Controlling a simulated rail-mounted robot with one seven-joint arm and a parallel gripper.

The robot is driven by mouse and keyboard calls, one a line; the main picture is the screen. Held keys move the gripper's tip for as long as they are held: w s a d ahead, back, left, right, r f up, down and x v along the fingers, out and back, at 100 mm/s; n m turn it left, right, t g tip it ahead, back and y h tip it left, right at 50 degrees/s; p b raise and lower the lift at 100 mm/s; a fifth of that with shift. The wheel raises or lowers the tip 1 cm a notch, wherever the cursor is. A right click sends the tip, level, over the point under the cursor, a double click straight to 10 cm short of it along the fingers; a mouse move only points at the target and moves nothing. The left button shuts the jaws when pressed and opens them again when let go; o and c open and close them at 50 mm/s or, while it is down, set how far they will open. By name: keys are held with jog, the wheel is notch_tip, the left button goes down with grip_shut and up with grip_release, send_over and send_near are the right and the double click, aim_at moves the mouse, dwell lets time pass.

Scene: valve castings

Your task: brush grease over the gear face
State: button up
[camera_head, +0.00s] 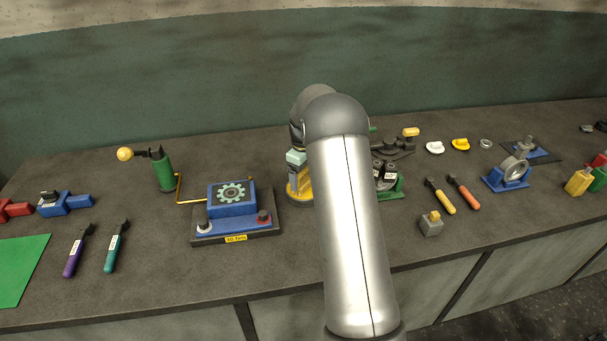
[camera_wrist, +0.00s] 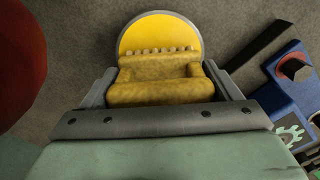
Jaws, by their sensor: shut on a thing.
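The gear face (camera_head: 231,192) is a pale teal gear on top of a blue block, on a dark base labelled "10 Tons". It shows partly at the right edge of the wrist view (camera_wrist: 291,135). My gripper (camera_head: 298,178) is just right of that block, pointing down and partly hidden by my arm. In the wrist view my gripper (camera_wrist: 158,85) is shut on a yellow piece (camera_wrist: 160,93) between its grey fingers. A round yellow disc (camera_wrist: 160,35) lies beyond it. I cannot tell whether the yellow piece is a brush, and no bristles are clear.
A green post (camera_head: 163,172) with a yellow-knobbed lever stands behind-left of the block. Purple (camera_head: 76,252) and teal (camera_head: 116,248) handled tools lie front left. Yellow (camera_head: 441,197) and orange (camera_head: 465,193) ones lie right.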

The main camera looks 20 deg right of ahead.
jog(key=shift+r+p, duration=1.95)
jog(key=shift+r, duration=1.5)
